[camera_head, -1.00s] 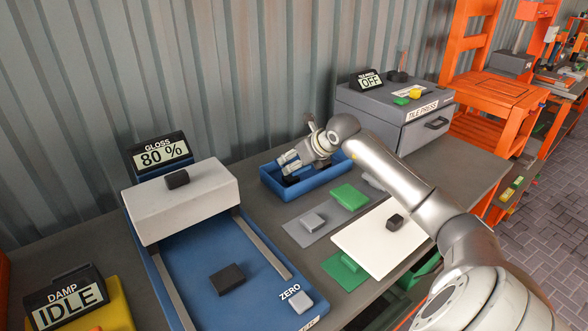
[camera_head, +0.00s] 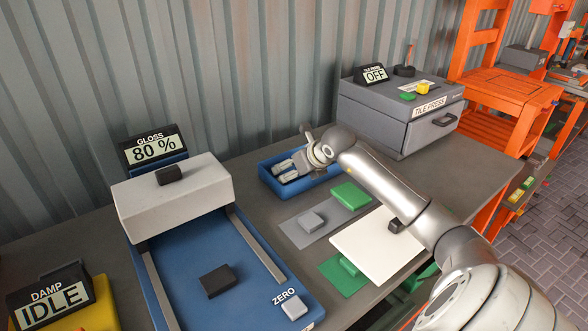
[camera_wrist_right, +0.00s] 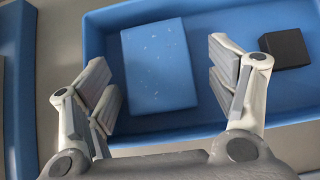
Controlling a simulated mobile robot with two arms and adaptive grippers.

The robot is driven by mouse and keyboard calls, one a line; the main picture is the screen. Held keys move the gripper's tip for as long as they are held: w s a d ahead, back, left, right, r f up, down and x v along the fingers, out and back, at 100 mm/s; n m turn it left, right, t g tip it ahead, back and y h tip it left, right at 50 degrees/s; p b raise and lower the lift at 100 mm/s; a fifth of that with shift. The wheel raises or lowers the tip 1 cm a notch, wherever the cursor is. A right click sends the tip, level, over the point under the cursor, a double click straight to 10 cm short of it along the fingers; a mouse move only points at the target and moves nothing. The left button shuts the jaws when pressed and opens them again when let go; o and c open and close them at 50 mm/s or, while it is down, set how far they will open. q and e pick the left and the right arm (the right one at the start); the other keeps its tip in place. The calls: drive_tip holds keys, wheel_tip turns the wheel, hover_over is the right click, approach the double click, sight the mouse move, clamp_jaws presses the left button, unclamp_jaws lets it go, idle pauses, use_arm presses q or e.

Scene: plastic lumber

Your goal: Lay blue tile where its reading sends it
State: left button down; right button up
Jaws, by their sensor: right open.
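A flat blue tile (camera_wrist_right: 158,65) with small pale specks lies in a blue tray (camera_wrist_right: 235,15), seen in the right wrist view. My right gripper (camera_wrist_right: 165,90) is open, its fingers on either side of the tile's near part, with visible gaps. In the head view my right gripper (camera_head: 285,172) is at the blue tray (camera_head: 268,181) and hides much of its inside; I cannot make out the tile there. The gloss meter display (camera_head: 153,149) reads 80 %. My left gripper is not in view.
A black block (camera_wrist_right: 284,48) lies in the tray. The tile press (camera_head: 395,112) shows OFF; the damp meter (camera_head: 52,296) shows IDLE.

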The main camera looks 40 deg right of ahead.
drive_tip(key=shift+r, duration=0.1)
drive_tip(key=shift+s+r, duration=0.15)
drive_tip(key=shift+r, duration=0.05)
drive_tip(key=p+v, duration=0.1)
drive_tip(key=v, duration=1)
drive_tip(key=shift+s+r+p, duration=0.15)
drive_tip(key=shift+r+p, duration=0.05)
drive_tip(key=shift+p, duration=0.15)
